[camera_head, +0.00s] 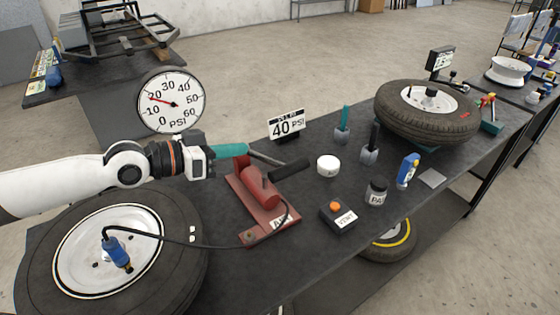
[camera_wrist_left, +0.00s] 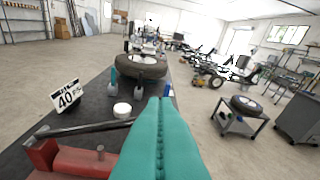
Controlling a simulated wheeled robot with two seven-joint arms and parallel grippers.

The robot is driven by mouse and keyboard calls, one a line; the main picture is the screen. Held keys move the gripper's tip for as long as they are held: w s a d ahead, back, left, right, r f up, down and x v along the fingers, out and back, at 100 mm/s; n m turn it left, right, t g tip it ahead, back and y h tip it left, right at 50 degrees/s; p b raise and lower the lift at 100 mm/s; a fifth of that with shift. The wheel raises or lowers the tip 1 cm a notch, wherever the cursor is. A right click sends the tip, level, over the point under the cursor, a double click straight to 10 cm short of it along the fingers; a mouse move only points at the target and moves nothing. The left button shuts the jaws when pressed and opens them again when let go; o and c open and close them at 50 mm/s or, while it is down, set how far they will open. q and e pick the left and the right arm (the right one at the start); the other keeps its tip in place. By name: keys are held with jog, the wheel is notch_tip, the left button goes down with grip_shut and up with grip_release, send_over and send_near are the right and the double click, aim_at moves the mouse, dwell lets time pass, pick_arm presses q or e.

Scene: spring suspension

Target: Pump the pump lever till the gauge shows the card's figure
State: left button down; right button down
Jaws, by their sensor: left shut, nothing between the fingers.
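The red foot-style pump (camera_head: 262,190) stands on the dark bench, with its lever's black grip (camera_head: 290,171) low over the pump's right side. My left gripper (camera_head: 232,150) has teal fingers, shut and empty, just above and left of the lever. In the left wrist view the fingers (camera_wrist_left: 160,140) point forward, with the lever (camera_wrist_left: 90,127) to their left; contact cannot be told. The round gauge (camera_head: 170,101) has its red needle a little under 20 PSI. The card (camera_head: 286,125) reads 40 PSI. My right gripper is not in view.
A hose runs from the pump to a blue chuck (camera_head: 117,254) on the near wheel (camera_head: 105,250). A vent box (camera_head: 339,214) with an orange button, a dark jar (camera_head: 376,193), a white round tub (camera_head: 327,165) and a far tire (camera_head: 428,112) stand right of the pump.

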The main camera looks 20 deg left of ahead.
pick_arm(q)
jog(key=shift+d, duration=0.1)
dwell(0.3)
jog(key=w+d+f+p, duration=0.1)
jog(key=w+d, duration=0.1)
jog(key=w+d+f+p, duration=0.4)
jog(key=w, duration=0.1)
jog(key=shift+d+f, duration=0.2)
jog(key=shift+d, duration=0.15)
jog(key=shift+s+f, duration=0.1)
jog(key=shift+f, duration=0.4)
